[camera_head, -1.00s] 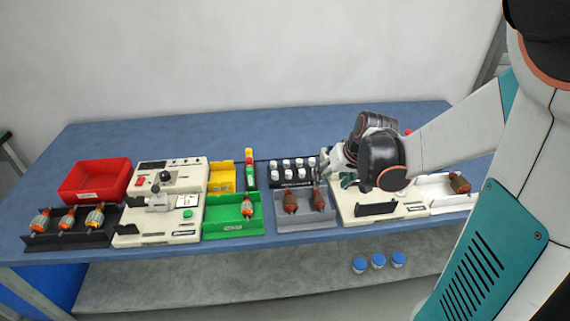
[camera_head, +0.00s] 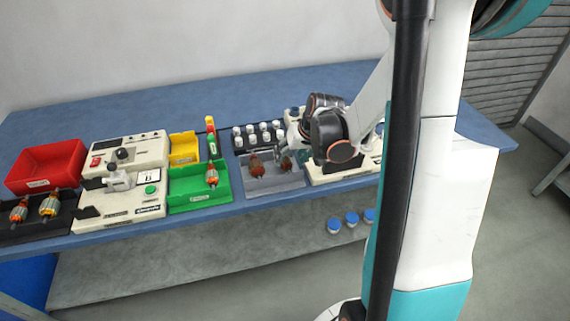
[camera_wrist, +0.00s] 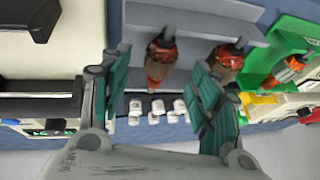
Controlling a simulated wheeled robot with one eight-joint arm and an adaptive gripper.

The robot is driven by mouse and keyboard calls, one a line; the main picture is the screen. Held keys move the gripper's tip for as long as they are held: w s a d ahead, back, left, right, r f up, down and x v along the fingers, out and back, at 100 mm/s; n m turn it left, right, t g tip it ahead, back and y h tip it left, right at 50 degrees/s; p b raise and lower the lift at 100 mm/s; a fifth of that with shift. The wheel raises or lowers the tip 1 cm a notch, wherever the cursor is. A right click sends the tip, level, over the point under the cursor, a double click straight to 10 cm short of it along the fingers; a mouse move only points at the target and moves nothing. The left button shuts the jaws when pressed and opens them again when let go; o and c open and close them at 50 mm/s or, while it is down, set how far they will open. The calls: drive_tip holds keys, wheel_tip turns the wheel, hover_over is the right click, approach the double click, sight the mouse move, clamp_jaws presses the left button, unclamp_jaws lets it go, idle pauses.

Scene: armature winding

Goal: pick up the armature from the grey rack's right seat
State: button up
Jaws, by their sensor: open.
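The grey rack (camera_head: 272,188) stands near the table's front edge and holds two brown armatures. The right-seat armature (camera_head: 287,166) is partly covered by my gripper (camera_head: 288,152) in the head view. The left-seat armature (camera_head: 257,166) is clear of it. In the wrist view, which is turned around, the right-seat armature (camera_wrist: 161,58) lies between my open green-padded fingers (camera_wrist: 160,82). The left-seat armature (camera_wrist: 227,62) is beyond the right-hand finger. The fingers are empty; I cannot tell whether they touch anything.
A black holder of white-capped pieces (camera_head: 258,136) stands behind the rack. A green bin (camera_head: 200,190) with an armature is to its left, and a cream machine (camera_head: 335,170) to its right. The floor-level shelf holds blue-capped jars (camera_head: 352,218).

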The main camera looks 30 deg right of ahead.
sight(287, 159)
drive_tip(key=b+x, duration=0.1)
drive_tip(key=x, duration=0.3)
drive_tip(key=shift+w+b, duration=0.2)
drive_tip(key=shift+b, duration=0.15)
drive_tip(key=c, duration=1.3)
drive_tip(key=shift+o, duration=0.2)
drive_tip(key=shift+r, duration=0.1)
